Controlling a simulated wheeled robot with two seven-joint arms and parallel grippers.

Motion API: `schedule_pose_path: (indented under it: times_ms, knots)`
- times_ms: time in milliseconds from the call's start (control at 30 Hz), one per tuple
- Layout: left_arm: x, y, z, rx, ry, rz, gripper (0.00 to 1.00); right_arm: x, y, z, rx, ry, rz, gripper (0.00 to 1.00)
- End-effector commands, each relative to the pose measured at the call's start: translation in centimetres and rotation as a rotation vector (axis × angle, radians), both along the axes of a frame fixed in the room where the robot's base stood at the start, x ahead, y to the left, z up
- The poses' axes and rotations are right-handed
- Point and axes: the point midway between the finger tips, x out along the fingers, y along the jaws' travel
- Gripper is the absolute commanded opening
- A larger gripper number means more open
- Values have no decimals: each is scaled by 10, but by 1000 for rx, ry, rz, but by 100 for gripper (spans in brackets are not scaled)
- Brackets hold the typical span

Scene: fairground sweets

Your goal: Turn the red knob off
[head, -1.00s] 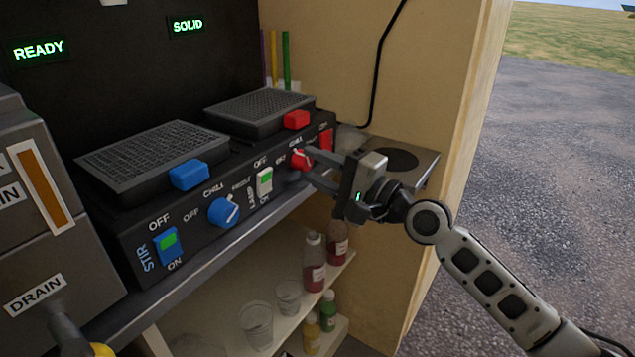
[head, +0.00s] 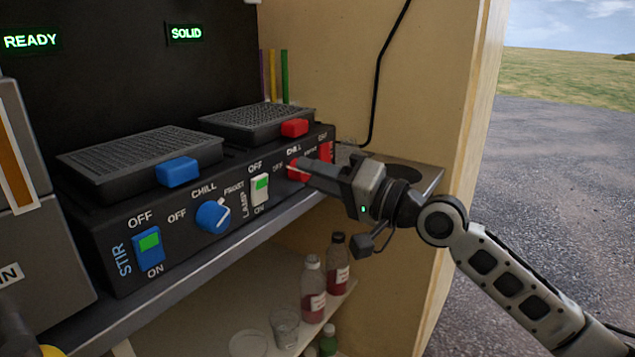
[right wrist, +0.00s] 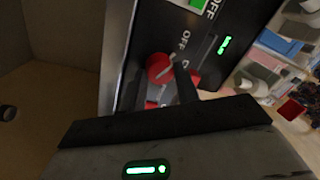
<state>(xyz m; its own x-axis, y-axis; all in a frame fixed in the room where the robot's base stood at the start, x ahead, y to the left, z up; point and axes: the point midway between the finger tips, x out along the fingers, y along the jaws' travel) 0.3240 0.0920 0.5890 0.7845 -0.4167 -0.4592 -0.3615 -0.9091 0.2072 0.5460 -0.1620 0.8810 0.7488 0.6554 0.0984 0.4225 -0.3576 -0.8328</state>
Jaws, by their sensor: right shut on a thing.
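The red knob (head: 295,171) is on the front of the black control panel, at the right end, below a CHILL label with OFF to its lower left. My right gripper (head: 305,172) reaches it from the right and is shut on it. The fingers cover part of the knob, and its pointer is hidden in the head view. In the right wrist view the red knob (right wrist: 159,67) shows at the dark fingertips (right wrist: 166,88), near an OFF label. My left gripper is not in view.
A blue knob (head: 213,215), a white lamp switch (head: 260,189), a blue stir switch (head: 148,245) and a red switch (head: 326,150) share the panel. Bottles (head: 313,287) stand on the shelf below. A wooden side wall (head: 430,60) is close on the right.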

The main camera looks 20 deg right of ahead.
Motion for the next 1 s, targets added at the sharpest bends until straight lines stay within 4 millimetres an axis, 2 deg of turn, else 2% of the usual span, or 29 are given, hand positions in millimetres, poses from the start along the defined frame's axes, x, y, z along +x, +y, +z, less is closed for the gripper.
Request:
schedule_pose_path:
  times_ms: [467,500,567,600,867,1000]
  knots:
    - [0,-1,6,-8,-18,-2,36,0,0,0,-14,-10,1,8]
    - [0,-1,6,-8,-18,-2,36,0,0,0,-14,-10,1,34]
    - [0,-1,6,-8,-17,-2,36,0,0,0,-14,-10,1,51]
    - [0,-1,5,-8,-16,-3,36,0,0,0,-14,-10,1,53]
    - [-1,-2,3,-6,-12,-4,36,-1,0,0,-12,-9,0,53]
    - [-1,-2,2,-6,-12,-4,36,-7,-8,-2,-13,-9,-2,53]
